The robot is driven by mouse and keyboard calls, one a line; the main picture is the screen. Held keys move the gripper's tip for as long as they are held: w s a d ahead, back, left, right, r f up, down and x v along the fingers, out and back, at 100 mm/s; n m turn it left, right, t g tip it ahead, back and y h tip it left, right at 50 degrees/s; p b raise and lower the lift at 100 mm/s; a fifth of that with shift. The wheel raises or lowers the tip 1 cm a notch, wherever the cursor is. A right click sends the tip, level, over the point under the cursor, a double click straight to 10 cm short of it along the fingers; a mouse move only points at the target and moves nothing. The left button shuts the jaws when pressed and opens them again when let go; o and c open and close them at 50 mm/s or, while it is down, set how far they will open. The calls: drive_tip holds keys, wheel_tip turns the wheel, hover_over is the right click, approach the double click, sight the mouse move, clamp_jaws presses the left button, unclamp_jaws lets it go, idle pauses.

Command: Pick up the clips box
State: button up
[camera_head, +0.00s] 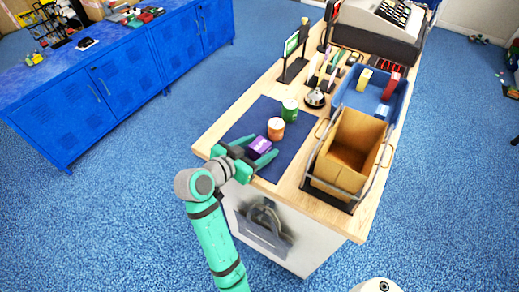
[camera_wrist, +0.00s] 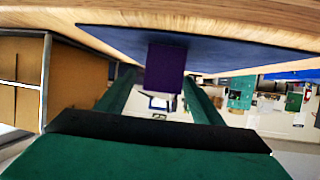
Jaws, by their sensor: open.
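A small purple box (camera_head: 259,146), which I take to be the clips box, stands on the dark blue mat (camera_head: 239,127) near the counter's front left. Its label is too small to read. My gripper (camera_head: 263,149) is open, with its teal fingers low over the mat on either side of the box. In the wrist view the purple box (camera_wrist: 165,68) shows between and just beyond the two green fingers (camera_wrist: 160,88). Contact with the box cannot be told.
An orange can (camera_head: 276,129) and a green can (camera_head: 290,110) stand just behind the box. A cardboard carton (camera_head: 349,150) in a metal frame is to the right. A blue tray (camera_head: 378,84) with small boxes, a bell (camera_head: 314,98) and a register (camera_head: 385,25) stand farther back.

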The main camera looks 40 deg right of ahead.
sight(267, 142)
drive_tip(key=x, duration=0.4)
drive_tip(key=shift+w+d, duration=0.15)
drive_tip(key=shift+d, duration=0.2)
drive_tip(key=shift+w, duration=0.1)
drive_tip(key=shift+c, duration=1.3)
drive_tip(key=shift+a, duration=0.1)
drive_tip(key=c, duration=0.9)
